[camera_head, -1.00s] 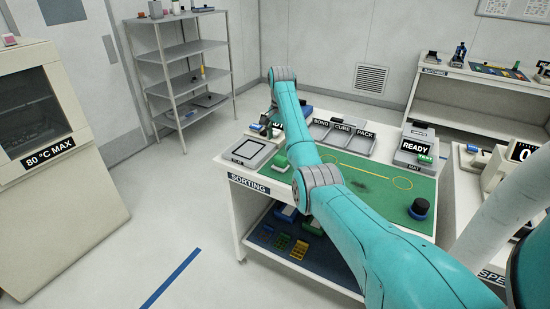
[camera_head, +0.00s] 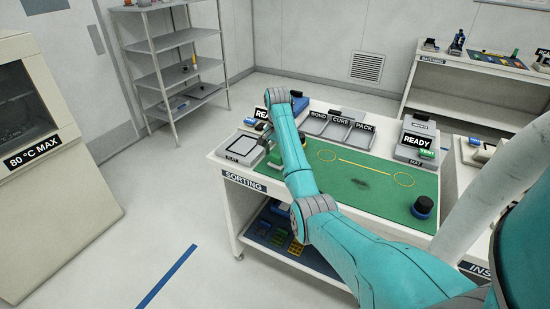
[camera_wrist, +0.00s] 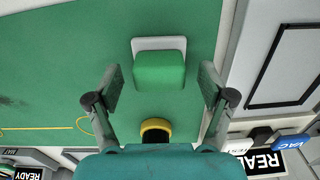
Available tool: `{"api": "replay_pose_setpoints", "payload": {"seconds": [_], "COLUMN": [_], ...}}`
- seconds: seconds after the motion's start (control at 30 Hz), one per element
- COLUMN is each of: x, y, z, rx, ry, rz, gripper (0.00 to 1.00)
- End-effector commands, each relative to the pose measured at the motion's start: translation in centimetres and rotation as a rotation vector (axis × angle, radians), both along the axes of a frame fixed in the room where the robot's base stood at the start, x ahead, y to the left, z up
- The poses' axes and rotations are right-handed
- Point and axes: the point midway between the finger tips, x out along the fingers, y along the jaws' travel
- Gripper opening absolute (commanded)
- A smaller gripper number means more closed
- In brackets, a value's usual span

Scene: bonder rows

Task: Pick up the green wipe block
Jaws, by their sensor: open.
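The green wipe block (camera_wrist: 159,70) shows in the wrist view, with a pale grey-white layer along its far edge. It rests on the green mat (camera_wrist: 60,50). My gripper (camera_wrist: 161,88) is open, with one finger left of the block and one right of it. There are visible gaps on both sides, and the fingers are not closed on it. In the head view my arm hides most of the block and the gripper over the left part of the sorting table (camera_head: 240,184).
A framed grey tray (camera_head: 241,148) lies left of the mat. Bond, cure and pack bins (camera_head: 340,127) stand behind, and a ready-signed station (camera_head: 416,146) at the back right. A dark blue-black knob (camera_head: 422,207) is on the mat's right. A yellow-rimmed dark round thing (camera_wrist: 156,129) shows below the block.

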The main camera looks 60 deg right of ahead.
Motion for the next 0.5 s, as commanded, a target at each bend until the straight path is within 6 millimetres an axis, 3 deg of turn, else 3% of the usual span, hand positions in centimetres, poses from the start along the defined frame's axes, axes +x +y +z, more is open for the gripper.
{"api": "replay_pose_setpoints", "payload": {"seconds": [0.13, 0.43, 0.5], "x": [-0.69, -0.86, -0.85], "y": [0.55, 0.68, 0.67], "z": [-1.05, -1.26, -1.26], "rx": [-0.001, -0.001, -0.001], "ry": [-0.001, -0.001, -0.001], "rz": [-0.002, -0.002, -0.002], "gripper": [0.81, 0.81, 0.66]}}
